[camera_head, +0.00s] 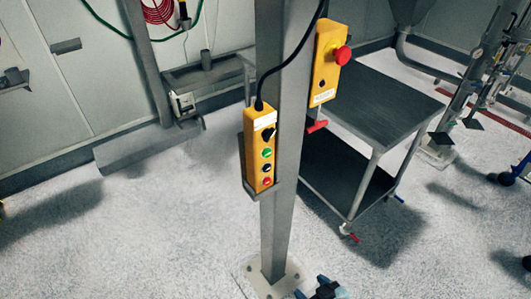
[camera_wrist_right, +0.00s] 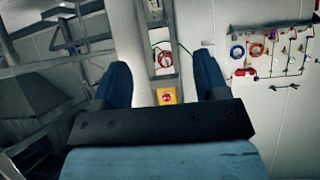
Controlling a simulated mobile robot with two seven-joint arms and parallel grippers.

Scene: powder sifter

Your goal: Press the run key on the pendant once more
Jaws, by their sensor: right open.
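The yellow pendant (camera_head: 246,150) sits upright in a holder on the grey post, with a black cable from its top. Its face has a black knob (camera_head: 268,134), a green key (camera_head: 267,153), a dark key (camera_head: 266,168) and a red key (camera_head: 266,182). The labels are too small to read, so I cannot tell the run key by its marking. My right gripper (camera_head: 325,289) shows at the bottom edge, well below the pendant and apart from it. In the right wrist view my right gripper (camera_wrist_right: 163,68) has its two blue fingers spread, with nothing between them. My left gripper is not in view.
A yellow box (camera_head: 326,70) with a red mushroom button (camera_head: 342,55) is on the post's right side; a similar box (camera_wrist_right: 167,96) shows in the wrist view. A dark two-shelf cart (camera_head: 385,95) stands behind the post (camera_head: 280,210). Floor at left is clear.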

